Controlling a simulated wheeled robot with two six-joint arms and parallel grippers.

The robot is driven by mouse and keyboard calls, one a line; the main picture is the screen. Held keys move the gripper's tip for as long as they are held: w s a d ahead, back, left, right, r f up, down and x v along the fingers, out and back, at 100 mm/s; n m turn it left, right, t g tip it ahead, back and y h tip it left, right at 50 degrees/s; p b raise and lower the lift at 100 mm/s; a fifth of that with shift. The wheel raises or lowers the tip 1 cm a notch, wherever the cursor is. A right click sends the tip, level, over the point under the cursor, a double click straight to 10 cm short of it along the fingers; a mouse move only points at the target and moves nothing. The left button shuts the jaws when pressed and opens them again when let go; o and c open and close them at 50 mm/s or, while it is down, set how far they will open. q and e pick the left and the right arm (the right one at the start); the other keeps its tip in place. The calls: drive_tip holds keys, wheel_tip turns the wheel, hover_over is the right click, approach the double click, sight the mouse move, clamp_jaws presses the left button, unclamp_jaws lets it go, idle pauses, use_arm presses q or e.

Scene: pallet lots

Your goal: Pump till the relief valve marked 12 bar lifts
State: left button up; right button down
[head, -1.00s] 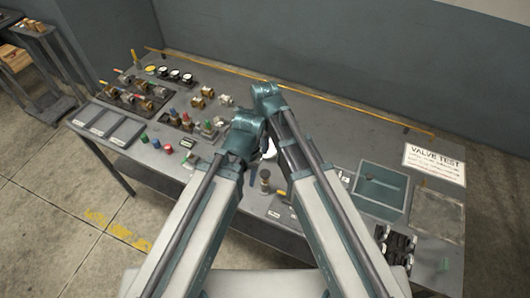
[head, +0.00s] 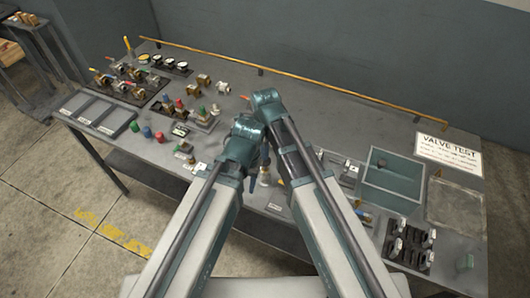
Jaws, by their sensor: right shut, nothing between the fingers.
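The bench (head: 330,118) carries several small brass and steel valves, some with red or blue parts, on a dark rack (head: 130,93) at the left. No 12 bar marking can be read. A row of round white-faced gauges (head: 168,64) stands behind the rack. A brass fitting (head: 204,79) lies on the bare top. My right gripper (head: 264,177) shows only in part between my arms, low over the front of the bench, shut and empty. My left gripper is hidden behind its own wrist. The pump and its handle cannot be made out behind my arms.
A teal-walled open bin (head: 393,199) stands at the right, beside a VALVE TEST sign (head: 448,154). Dark clamps (head: 410,243) sit at the front right. Grey trays (head: 98,114) lie at the left. A yellow rail (head: 330,84) runs along the back edge.

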drive_tip(key=shift+f, duration=0.3)
wheel_tip(320, 180, down, 4)
drive_tip(key=b, duration=0.3)
drive_tip(key=shift+r+b, duration=0.15)
drive_tip(key=shift+b, duration=0.25)
drive_tip(key=shift+s, duration=0.15)
drive_tip(key=shift+s+r, duration=0.1)
